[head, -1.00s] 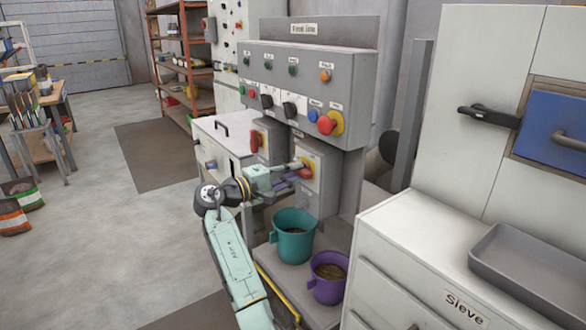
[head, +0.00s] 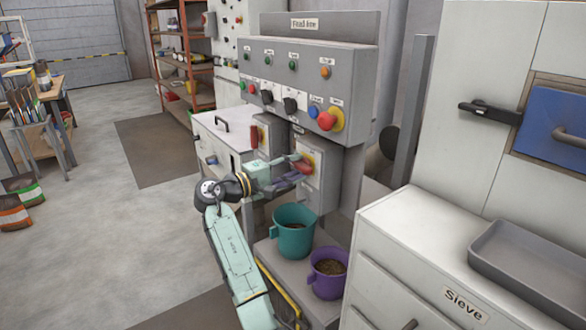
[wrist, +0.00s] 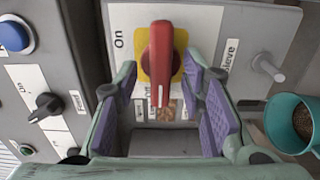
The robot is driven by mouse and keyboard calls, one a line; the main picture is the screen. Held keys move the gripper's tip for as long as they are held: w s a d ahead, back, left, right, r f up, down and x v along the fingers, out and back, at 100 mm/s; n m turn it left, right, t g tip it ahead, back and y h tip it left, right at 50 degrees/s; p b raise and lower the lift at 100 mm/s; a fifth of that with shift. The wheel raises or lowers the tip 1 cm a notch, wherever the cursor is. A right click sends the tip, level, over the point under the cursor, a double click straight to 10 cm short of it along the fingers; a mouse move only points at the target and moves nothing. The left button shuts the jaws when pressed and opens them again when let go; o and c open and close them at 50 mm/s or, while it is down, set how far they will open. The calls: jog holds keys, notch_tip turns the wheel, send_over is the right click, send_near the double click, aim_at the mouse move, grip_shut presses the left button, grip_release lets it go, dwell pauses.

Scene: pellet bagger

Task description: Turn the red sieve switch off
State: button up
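The red sieve switch (wrist: 160,62) is a red rotary handle on a yellow plate, on a grey box labelled "Sieve" in the wrist view. Its handle lies along the line toward my gripper, and an "On" label stands beside the plate. In the head view the red switch (head: 305,163) is at the front of the panel, partly behind my gripper. My gripper (wrist: 163,90) is open, with its purple-padded fingers on either side of the handle. A gap shows between the handle and each finger. In the head view my gripper (head: 296,170) is at the switch box.
A second red switch (head: 254,137) is on a box to the left. The panel above carries buttons, knobs and a red emergency button (head: 327,121). A teal bucket (head: 293,238) and a purple bucket (head: 326,283) stand below. A white cabinet (head: 400,240) is at right.

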jog(key=v, duration=1.2)
jog(key=shift+a, duration=0.1)
